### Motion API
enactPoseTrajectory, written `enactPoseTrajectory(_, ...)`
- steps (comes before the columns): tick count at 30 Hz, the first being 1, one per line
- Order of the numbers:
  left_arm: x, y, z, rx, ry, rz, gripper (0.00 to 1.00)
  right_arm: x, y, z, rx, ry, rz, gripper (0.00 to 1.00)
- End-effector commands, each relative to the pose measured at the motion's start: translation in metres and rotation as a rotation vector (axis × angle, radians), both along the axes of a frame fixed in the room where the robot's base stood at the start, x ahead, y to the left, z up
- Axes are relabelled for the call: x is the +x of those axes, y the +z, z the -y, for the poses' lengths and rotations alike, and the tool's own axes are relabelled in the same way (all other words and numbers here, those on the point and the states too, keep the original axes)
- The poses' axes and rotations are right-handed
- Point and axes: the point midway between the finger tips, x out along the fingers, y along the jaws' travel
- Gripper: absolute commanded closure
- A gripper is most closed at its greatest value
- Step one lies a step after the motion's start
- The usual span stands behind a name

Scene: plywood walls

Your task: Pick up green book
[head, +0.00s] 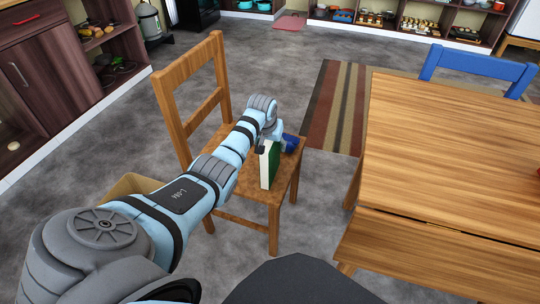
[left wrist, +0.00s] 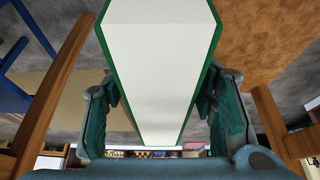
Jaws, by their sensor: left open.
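The green book (head: 269,164) stands upright on the seat of a wooden chair (head: 233,150), its white page edges facing my body. In the left wrist view the book (left wrist: 160,60) shows its white pages between two green covers. My left gripper (left wrist: 161,95) is open, with one finger on each side of the book. The left finger looks very near the cover; I cannot tell whether either finger touches it. In the head view my left gripper (head: 272,142) is at the top of the book, partly hidden by my wrist. My right gripper is not in view.
A dark blue object (head: 291,143) is just beyond the book at the chair's edge. The chair's tall backrest (head: 190,97) rises left of my arm. A wooden table (head: 460,160) stands to the right, with a blue chair (head: 475,66) behind it. A striped rug (head: 338,108) lies between.

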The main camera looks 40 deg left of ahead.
Motion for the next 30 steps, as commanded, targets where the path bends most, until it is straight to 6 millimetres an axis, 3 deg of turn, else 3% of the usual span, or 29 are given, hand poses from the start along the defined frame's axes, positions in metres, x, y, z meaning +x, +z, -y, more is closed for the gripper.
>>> enactPoseTrajectory(13, -0.0002, -0.0031, 0.0001, 0.000, 0.000, -0.001, 0.48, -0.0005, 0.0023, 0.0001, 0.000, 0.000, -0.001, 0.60)
enactPoseTrajectory(23, -0.0002, -0.0030, 0.0001, 0.000, 0.000, 0.000, 1.00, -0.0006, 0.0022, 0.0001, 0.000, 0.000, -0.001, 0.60)
enactPoseTrajectory(30, 0.0002, -0.0024, -0.0001, 0.000, 0.000, 0.001, 1.00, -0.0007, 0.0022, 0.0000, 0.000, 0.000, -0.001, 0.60)
